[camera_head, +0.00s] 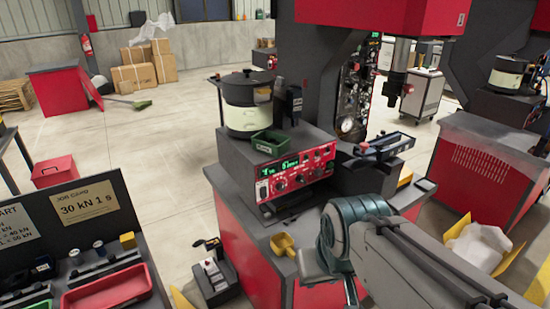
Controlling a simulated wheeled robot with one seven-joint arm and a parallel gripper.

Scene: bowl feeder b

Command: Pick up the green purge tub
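The green purge tub (269,143) is a small open rectangular tub. It sits on top of the grey control unit (232,155), at the foot of the bowl feeder (247,118), which has a dark top and a pale cream band. The tub looks empty, though its floor is only partly seen. My arm comes in from the lower right and its grey joint shows in front of the red cabinet, to the right of and below the tub. My gripper's fingertips do not show. Nothing of mine touches the tub.
A black handle-like part (289,103) stands just right of the feeder. The red control panel (297,173) faces front below the tub. A yellow scoop (284,244) lies lower on the cabinet. A job-card board (84,207) and red tray (107,291) are at left. Floor between is mostly clear.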

